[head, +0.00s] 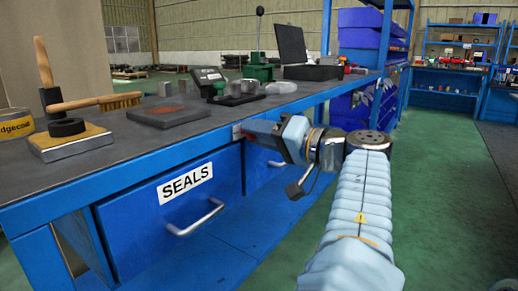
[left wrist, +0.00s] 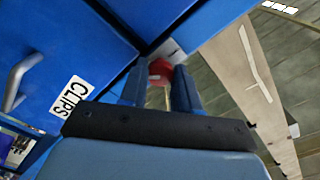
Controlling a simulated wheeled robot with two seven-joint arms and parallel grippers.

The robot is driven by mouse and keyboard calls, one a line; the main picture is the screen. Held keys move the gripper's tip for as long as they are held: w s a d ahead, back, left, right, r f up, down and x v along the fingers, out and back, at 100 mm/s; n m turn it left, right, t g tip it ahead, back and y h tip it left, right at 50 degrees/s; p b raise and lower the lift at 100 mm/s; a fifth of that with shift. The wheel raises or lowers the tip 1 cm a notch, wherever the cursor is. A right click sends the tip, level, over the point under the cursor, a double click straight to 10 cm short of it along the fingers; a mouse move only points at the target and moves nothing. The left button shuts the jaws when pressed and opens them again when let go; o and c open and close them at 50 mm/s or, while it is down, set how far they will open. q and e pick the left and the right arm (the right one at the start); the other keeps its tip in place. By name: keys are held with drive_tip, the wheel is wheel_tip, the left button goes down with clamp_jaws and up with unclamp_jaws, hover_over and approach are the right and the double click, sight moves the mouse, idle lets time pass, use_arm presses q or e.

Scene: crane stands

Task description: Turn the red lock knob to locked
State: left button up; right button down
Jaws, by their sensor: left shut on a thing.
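The red lock knob (left wrist: 160,72) shows in the left wrist view between the two fingers of my left gripper (left wrist: 161,88), which is shut on it. A pale plate (left wrist: 172,50) lies just behind the knob. In the head view my left gripper (head: 243,131) reaches the front of the blue bench, just under the worktop edge, between two drawers. The knob is hidden there behind the gripper. I cannot tell which way the knob is turned. My right gripper is in neither view.
The SEALS drawer (head: 150,215) is left of the gripper; its handle (head: 196,219) sticks out. A CLIPS label (left wrist: 72,96) shows in the left wrist view. A wooden-handled brush (head: 95,103) and a dark plate (head: 168,114) lie on the worktop (head: 95,176). Green floor (head: 440,190) is clear at right.

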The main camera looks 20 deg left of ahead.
use_arm(q)
drive_tip(key=shift+f+n+b, duration=0.1)
drive_tip(key=shift+n+b, duration=2.4)
drive_tip(key=shift+n, duration=0.4)
drive_tip(key=o, duration=1.1)
drive_tip(key=shift+c, duration=0.2)
drive_tip(key=p+v, duration=0.3)
drive_tip(key=v, duration=1.1)
